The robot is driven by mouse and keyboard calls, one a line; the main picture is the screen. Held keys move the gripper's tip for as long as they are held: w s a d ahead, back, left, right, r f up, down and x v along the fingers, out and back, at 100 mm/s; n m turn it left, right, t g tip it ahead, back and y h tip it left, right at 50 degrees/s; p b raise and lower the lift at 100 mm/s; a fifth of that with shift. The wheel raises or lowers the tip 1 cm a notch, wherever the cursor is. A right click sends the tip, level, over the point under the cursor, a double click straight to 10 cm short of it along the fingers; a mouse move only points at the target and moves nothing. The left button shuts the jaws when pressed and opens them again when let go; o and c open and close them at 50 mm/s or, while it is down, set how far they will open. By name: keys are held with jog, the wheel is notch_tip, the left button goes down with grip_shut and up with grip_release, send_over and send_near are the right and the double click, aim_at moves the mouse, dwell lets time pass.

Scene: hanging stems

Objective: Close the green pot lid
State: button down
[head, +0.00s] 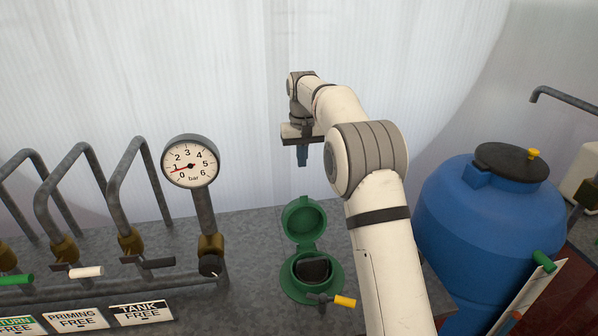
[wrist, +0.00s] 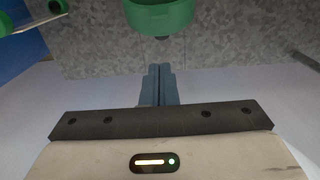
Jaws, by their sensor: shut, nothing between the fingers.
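The green pot (head: 298,284) stands on the grey counter in the head view, with a dark opening. Its green lid (head: 304,219) is hinged at the back and stands open, raised roughly upright. The lid also shows at the top of the wrist view (wrist: 160,17), partly cut off by the frame edge. My gripper (head: 302,158) hangs above and behind the lid, pointing down, apart from it. Its blue-grey fingers (wrist: 158,80) are together with nothing between them.
A lever with a yellow grip (head: 344,301) sits at the pot's front. A pressure gauge (head: 190,162), pipes and valve handles (head: 148,262) stand at left. A blue tank (head: 488,215) with a black cap stands at right. The counter (head: 252,235) is bare left of the lid.

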jog(key=f, duration=0.3)
jog(key=w+f+p, duration=0.1)
jog(key=f, duration=0.2)
jog(key=f+p, duration=0.1)
jog(key=f, duration=0.2)
jog(key=shift+w+a+f, duration=0.15)
jog(key=shift+a+f, duration=0.15)
jog(key=shift+s+d+r+p, duration=0.2)
jog(key=shift+s+p, duration=0.3)
jog(key=shift+s, duration=0.4)
jog(key=shift+s+d+r+p, duration=0.15)
jog(key=shift+s+p, duration=0.3)
jog(key=shift+s, duration=0.45)
jog(key=shift+s, duration=0.1)
